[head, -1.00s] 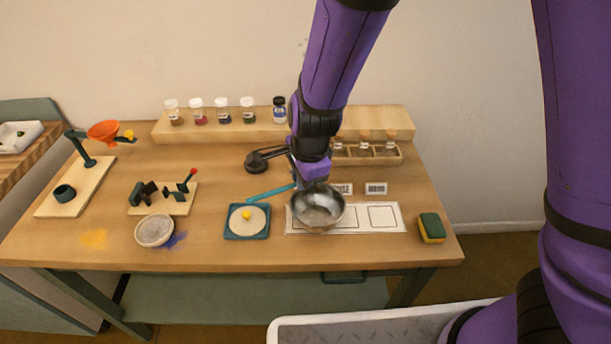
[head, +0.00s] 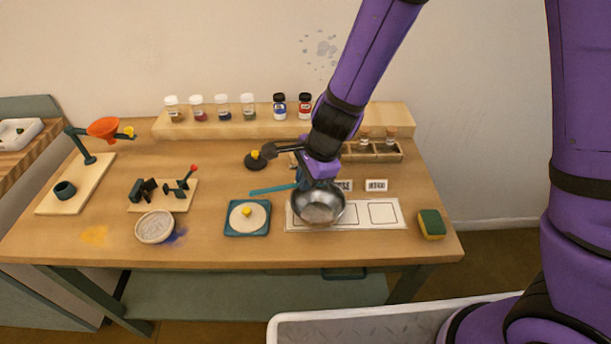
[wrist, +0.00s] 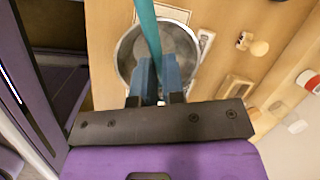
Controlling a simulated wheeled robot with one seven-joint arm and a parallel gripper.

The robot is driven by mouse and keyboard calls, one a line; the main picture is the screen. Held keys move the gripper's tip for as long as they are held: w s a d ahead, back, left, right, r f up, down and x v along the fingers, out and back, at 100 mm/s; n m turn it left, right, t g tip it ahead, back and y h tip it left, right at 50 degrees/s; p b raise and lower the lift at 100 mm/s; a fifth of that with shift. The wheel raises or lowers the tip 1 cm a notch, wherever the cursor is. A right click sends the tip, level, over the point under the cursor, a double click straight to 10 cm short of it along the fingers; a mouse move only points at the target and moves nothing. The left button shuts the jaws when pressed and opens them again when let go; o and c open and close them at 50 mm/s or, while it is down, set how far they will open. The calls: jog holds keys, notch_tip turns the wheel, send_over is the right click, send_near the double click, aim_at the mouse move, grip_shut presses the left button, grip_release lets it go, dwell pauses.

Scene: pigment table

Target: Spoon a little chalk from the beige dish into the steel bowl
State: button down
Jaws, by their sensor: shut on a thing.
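The steel bowl (head: 318,207) stands on a white printed strip, right below my gripper; it also shows beyond the fingers in the wrist view (wrist: 125,55). The beige dish (head: 154,228) holds pale grey powder and stands at the front left. My gripper (head: 303,182) is shut on a teal handle (head: 270,190), seemingly the spoon's. In the wrist view the handle (wrist: 146,25) runs from between the fingers (wrist: 160,80) across the bowl and out of frame. The scoop cannot be made out. Whether powder lies in the bowl, I cannot tell.
A teal square tray (head: 231,232) with a round pale disc stands left of the bowl. A sponge (head: 431,224) lies at the right. Jars line a back shelf (head: 175,128).

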jog(key=shift+w+d+f+y, duration=0.15)
jog(key=shift+f+y, duration=0.1)
jog(key=shift+y, duration=0.15)
